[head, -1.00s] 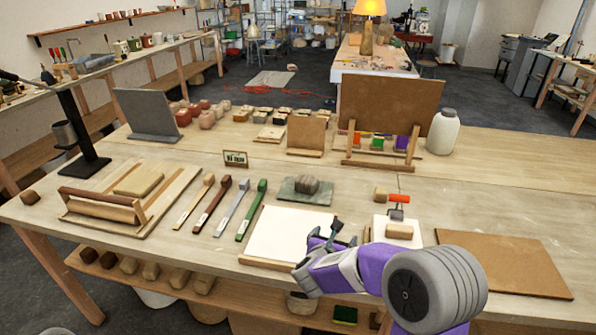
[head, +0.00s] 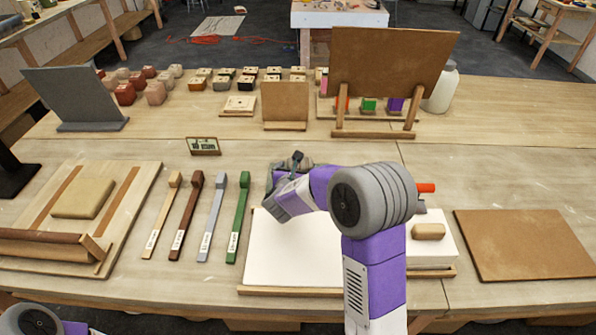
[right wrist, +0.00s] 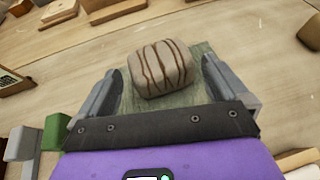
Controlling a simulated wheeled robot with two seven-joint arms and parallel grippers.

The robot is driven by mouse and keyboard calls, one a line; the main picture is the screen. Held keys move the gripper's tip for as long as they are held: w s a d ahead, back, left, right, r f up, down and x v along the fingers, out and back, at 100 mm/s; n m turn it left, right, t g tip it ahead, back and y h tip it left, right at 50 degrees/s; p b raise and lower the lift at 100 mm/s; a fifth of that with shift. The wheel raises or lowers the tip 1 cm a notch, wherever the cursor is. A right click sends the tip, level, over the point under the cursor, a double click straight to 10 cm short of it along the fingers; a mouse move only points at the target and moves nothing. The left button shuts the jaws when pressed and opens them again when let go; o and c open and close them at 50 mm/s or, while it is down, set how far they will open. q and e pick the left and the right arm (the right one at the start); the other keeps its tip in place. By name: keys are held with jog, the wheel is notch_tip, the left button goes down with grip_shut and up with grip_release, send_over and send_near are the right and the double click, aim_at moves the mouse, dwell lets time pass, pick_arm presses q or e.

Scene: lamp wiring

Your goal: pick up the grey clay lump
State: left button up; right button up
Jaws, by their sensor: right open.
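The grey clay lump (right wrist: 160,68) shows in the right wrist view as a rounded block with brown streaks. It sits on a grey-green slab (right wrist: 200,93). My right gripper (right wrist: 163,74) is open, with one finger on each side of the lump. I see gaps between the fingers and the lump, and nothing is held. In the head view my right gripper (head: 284,175) is over the slab's place behind the white board, and it and my arm hide the lump. Only part of my left arm shows at the lower left corner; its gripper is out of view.
Several tools, the nearest with a green handle (head: 239,218), lie left of my right gripper. A white board (head: 290,250) lies in front. A small sign (head: 204,146) and an upright brown panel (head: 285,103) stand behind. A brown board (head: 520,245) lies at right.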

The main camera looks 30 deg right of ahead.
aim_at(298, 168)
jog(key=x, duration=0.3)
jog(key=shift+d+f, duration=0.1)
jog(key=shift+f, duration=0.2)
jog(key=shift+w, duration=0.1)
jog(key=shift+c, duration=0.5)
jog(key=shift+w+r, duration=0.1)
jog(key=shift+r, duration=0.05)
jog(key=c, duration=1)
